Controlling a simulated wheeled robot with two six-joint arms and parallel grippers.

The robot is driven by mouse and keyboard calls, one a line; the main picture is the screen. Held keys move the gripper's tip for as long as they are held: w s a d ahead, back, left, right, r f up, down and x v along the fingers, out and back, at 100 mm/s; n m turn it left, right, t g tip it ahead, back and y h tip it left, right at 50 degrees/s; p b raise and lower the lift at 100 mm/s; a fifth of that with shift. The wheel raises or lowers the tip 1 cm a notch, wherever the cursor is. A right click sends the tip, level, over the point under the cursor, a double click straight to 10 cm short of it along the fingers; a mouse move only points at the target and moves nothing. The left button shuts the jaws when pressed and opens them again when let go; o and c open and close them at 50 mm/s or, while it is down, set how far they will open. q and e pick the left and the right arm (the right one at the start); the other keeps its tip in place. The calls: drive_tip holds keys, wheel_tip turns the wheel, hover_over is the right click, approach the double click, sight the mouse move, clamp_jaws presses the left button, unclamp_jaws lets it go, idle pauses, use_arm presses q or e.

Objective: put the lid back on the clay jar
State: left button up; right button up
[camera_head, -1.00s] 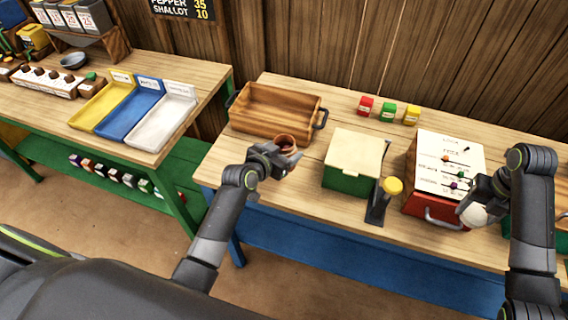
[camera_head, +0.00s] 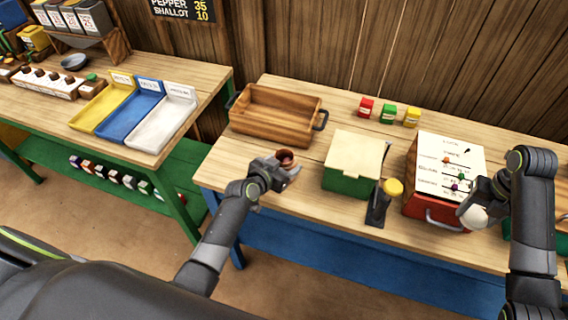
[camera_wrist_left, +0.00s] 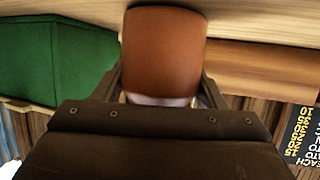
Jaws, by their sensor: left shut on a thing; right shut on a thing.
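The brown clay jar (camera_head: 287,156) is held at the front left of the right-hand table, its dark open mouth facing up. In the left wrist view the jar (camera_wrist_left: 165,50) fills the space between the fingers. My left gripper (camera_head: 282,172) is shut on it. I cannot tell whether its base touches the table. My right gripper (camera_head: 482,205) is at the right, in front of the red box, shut on a pale rounded thing (camera_head: 471,216). The fingers partly hide that thing, and I cannot tell whether it is the lid.
A wooden tray (camera_head: 262,132) lies behind the jar. A green box with a cream top (camera_head: 349,180) stands to its right, then a black stand with a yellow knob (camera_head: 378,204) and a red box (camera_head: 427,209). Small red, green and yellow boxes (camera_head: 387,115) stand behind.

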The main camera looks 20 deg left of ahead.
use_arm(q)
drive_tip(key=shift+f, duration=0.15)
use_arm(e)
drive_tip(key=shift+f, duration=0.2)
use_arm(q)
drive_tip(key=o, duration=1.5)
use_arm(e)
drive_tip(key=shift+r, duration=0.15)
use_arm(q)
drive_tip(key=shift+s+r, duration=0.1)
drive_tip(key=shift+r, duration=0.2)
use_arm(e)
drive_tip(key=shift+r, duration=0.25)
wheel_tip(320, 180, up, 4)
drive_tip(key=p, duration=0.4)
drive_tip(key=shift+s+f, duration=0.1)
drive_tip(key=shift+f, duration=0.05)
use_arm(q)
drive_tip(key=v, duration=1.2)
drive_tip(key=shift+f, duration=0.1)
